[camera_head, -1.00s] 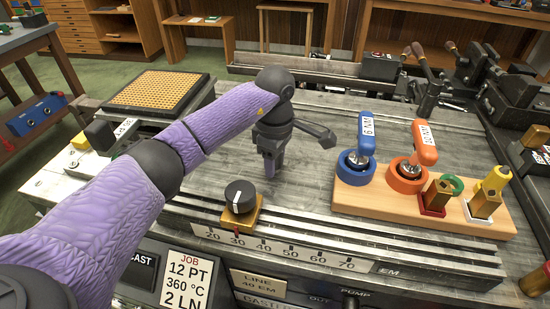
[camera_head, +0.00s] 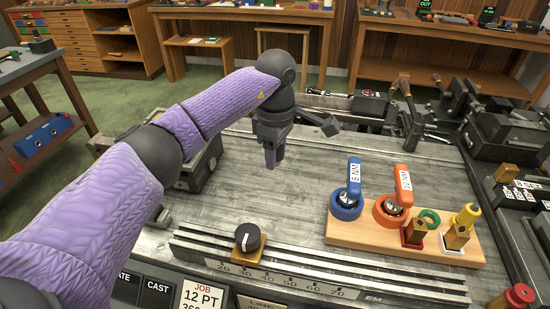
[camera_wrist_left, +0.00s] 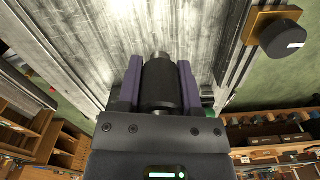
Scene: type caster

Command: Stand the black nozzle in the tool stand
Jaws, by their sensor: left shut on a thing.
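My left gripper (camera_head: 271,158) points down above the grey bench, to the left of the wooden tool stand (camera_head: 350,238). In the left wrist view its two purple fingers (camera_wrist_left: 160,85) are shut on the black nozzle (camera_wrist_left: 160,88), a dark cylinder with a metallic end. My right gripper is not in view.
A black knob on a brass block (camera_head: 247,237) sits on the scale rail (camera_head: 330,270) along the front edge. Metal clamps and levers (camera_head: 450,105) crowd the back right. The bench top (camera_head: 300,185) between gripper and stand is clear.

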